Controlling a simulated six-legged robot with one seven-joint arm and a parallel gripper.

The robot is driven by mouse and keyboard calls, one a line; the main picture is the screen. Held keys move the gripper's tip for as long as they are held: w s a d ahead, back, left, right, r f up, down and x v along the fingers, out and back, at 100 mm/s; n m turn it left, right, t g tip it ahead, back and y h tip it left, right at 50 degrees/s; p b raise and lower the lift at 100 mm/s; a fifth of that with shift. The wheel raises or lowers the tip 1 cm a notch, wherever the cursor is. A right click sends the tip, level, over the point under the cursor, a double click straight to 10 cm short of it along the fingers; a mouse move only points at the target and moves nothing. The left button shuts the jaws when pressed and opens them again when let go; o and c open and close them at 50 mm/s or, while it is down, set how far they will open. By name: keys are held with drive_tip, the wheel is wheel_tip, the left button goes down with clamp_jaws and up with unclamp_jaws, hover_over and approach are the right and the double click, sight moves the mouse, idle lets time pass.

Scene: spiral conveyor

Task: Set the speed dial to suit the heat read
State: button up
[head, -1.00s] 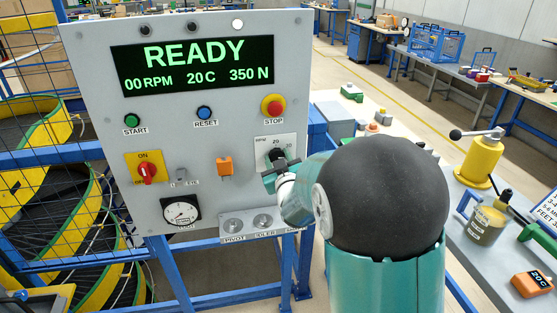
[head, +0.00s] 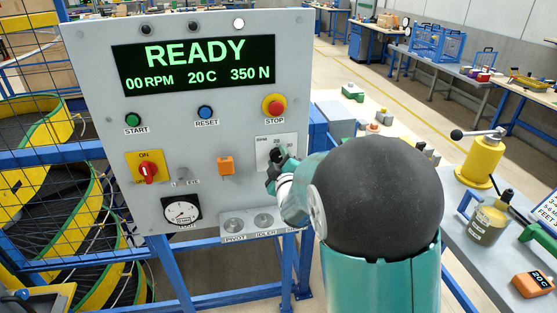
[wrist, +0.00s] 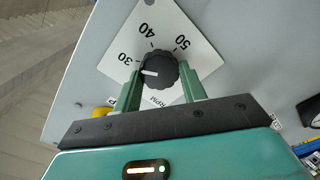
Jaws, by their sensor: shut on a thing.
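The speed dial (wrist: 159,70) is a black ribbed knob on a white RPM plate (wrist: 195,45) marked 30, 40 and 50 in the wrist view. Its white pointer line aims left, a little below the 30 mark; the left finger covers the scale beyond it. My gripper (wrist: 163,88) is shut on the dial, a green finger on each side. In the head view my gripper (head: 278,162) partly hides the dial and plate. The panel display (head: 194,66) reads READY, 00 RPM, 20 C, 350 N. An orange heat reader (head: 535,284) on the right bench shows 20C.
The grey panel (head: 120,200) also carries START (head: 133,120), RESET (head: 205,112) and STOP (head: 273,106) buttons, a red ON switch (head: 148,172) and a round gauge (head: 181,212).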

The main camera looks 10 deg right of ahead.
drive_tip(key=shift+d+f, duration=0.1)
idle(0.3)
drive_tip(key=o, duration=1)
drive_tip(key=shift+w, duration=0.15)
drive_tip(key=shift+c, duration=0.2)
drive_tip(key=shift+s, duration=0.2)
